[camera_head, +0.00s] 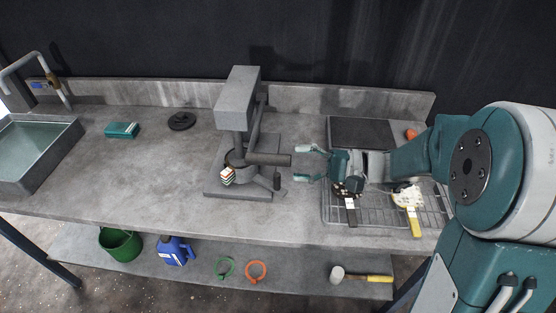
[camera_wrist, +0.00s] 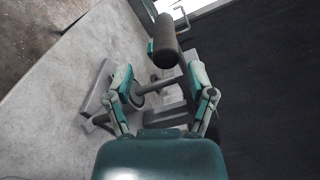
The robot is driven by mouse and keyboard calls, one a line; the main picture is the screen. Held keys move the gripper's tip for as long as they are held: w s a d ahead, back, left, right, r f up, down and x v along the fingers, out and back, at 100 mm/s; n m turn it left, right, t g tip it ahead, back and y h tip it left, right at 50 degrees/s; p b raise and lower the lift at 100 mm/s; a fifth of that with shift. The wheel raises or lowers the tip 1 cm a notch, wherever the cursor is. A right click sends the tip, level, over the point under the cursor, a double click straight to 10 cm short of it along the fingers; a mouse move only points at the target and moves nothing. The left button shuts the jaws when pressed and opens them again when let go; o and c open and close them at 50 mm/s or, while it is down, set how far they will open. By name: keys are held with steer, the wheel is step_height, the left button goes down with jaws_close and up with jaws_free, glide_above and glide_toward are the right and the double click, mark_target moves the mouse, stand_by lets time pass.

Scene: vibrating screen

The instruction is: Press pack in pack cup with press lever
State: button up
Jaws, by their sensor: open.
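The grey press (camera_head: 238,88) stands mid-bench on its flat base plate (camera_head: 215,192). Its dark cylindrical lever handle (camera_head: 268,159) points right, toward my gripper (camera_head: 303,163). My gripper is open and empty, its fingertips just right of the handle's end. In the wrist view the handle (camera_wrist: 166,54) lies ahead, between and beyond the open fingers of my gripper (camera_wrist: 160,76). A small striped block, perhaps the pack (camera_head: 227,176), is at the press's front left. A dark round part, perhaps the pack cup (camera_head: 236,158), is under the press head, partly hidden.
A wire rack (camera_head: 375,213) with brushes or scrapers lies under my arm at right. A black disc (camera_head: 181,121), a teal box (camera_head: 122,130) and the sink (camera_head: 40,150) are at left. A back wall (camera_head: 300,97) edges the bench. The bench front is clear.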

steer(key=d, duration=0.5)
steer(key=shift+d, duration=0.15)
